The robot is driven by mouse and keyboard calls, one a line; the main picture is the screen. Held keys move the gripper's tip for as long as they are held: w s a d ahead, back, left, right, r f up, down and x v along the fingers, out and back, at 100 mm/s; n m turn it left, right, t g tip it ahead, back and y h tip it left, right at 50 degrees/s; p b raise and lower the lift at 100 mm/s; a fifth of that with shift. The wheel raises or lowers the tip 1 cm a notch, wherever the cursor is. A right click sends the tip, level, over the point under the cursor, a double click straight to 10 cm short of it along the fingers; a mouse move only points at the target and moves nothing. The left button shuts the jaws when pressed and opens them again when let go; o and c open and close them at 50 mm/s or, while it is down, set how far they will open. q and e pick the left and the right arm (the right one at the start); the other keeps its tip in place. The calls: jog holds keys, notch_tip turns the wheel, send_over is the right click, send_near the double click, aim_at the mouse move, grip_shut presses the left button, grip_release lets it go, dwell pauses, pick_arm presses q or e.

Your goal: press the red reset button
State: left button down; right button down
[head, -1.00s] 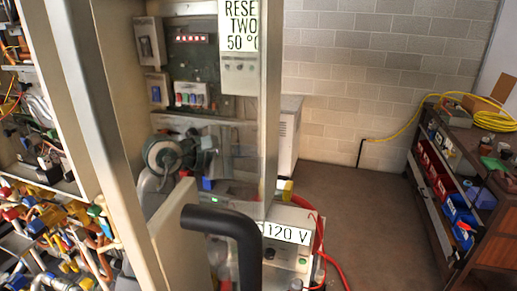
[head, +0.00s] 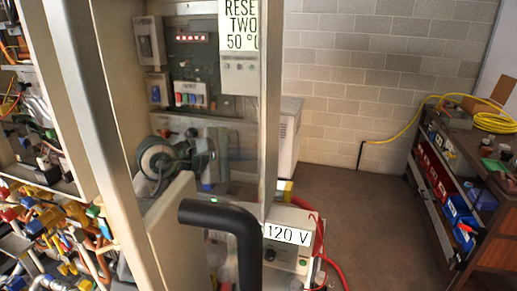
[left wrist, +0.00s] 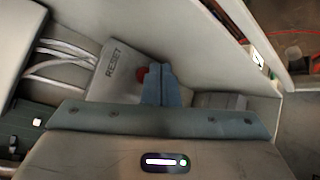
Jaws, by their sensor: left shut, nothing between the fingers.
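The red reset button (left wrist: 141,75) sits at the edge of a grey box marked RESET (left wrist: 112,73) in the left wrist view. My left gripper (left wrist: 158,72) is shut and empty, its teal fingertips just right of the button and partly covering it. I cannot tell whether they touch. In the head view my left gripper (head: 200,152) is inside the open-fronted cabinet, below the row of coloured switches. I cannot make out the red button in the head view. My right gripper is not in view.
A cream panel (head: 172,228) and a thick black bent handle (head: 225,214) stand in front. A metal post (head: 270,110) borders the cabinet. A 120 V box (head: 290,240) with red cable is beside it.

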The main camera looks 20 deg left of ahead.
pick_arm(q)
jog(key=s+b, duration=0.1)
jog(key=s, duration=0.4)
jog(key=shift+a, duration=0.1)
dwell(0.7)
